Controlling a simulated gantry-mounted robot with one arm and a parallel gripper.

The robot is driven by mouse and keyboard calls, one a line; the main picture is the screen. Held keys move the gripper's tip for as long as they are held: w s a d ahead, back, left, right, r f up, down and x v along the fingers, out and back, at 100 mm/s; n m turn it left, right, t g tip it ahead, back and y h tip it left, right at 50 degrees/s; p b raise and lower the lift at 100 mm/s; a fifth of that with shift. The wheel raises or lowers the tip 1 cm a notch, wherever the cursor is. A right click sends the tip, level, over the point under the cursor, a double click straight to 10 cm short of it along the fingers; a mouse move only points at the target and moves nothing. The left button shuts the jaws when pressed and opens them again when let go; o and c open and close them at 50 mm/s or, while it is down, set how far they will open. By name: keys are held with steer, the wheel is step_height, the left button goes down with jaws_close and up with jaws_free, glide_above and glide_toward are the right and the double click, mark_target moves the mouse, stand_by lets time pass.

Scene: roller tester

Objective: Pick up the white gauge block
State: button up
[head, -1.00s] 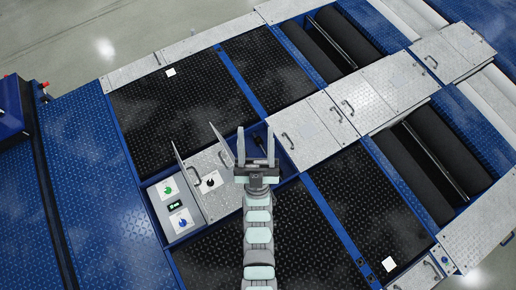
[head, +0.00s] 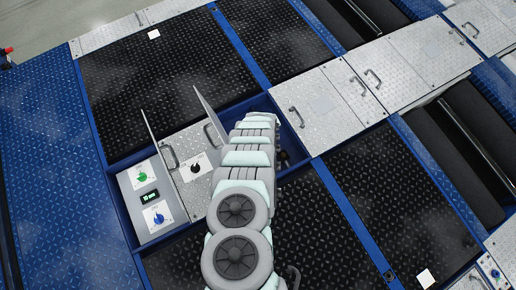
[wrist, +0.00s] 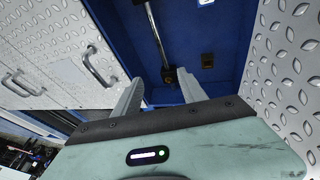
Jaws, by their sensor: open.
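In the head view a small white square (head: 154,34) lies on the far black tread plate, and another white square (head: 426,279) lies on the near right plate. I cannot tell whether either is the gauge block. My gripper (wrist: 158,88) is open and empty in the wrist view, its two fingers pointing into a blue-walled recess (wrist: 222,62). A dark rod with a silver section (wrist: 158,35) stands in the recess beyond the fingers. In the head view my arm hides the gripper and part of the recess.
Two raised metal lids (head: 212,115) stand left of my arm. A control panel (head: 150,197) with green and blue knobs is beside them. Handled metal covers (head: 325,100) border the recess on the right. A small white-lit item (wrist: 205,2) shows at the wrist view's top edge.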

steer(key=s+a+f+g+b, duration=0.1)
steer(key=s, duration=0.2)
steer(key=s+a+f+g+b, duration=0.1)
steer(key=s+g, duration=0.1)
steer(key=s, duration=0.1)
steer(key=s+a+f+g+y+b, duration=0.1)
steer(key=s+f+b, duration=0.1)
steer(key=s, duration=0.2)
steer(key=shift+a+f+n, duration=0.1)
steer(key=shift+a+n, duration=0.2)
steer(key=shift+a, duration=0.1)
step_height(320, 180, down, 5)
steer(key=shift+r+b, duration=0.1)
steer(key=shift+b, duration=0.8)
steer(key=f+b, duration=0.4)
steer(key=f, duration=0.1)
steer(key=shift+w+d+f, duration=0.15)
steer(key=shift+w+f, duration=0.05)
steer(key=shift+f, duration=0.1)
steer(key=shift+r, duration=0.1)
steer(key=shift+w, duration=0.1)
jaws_close()
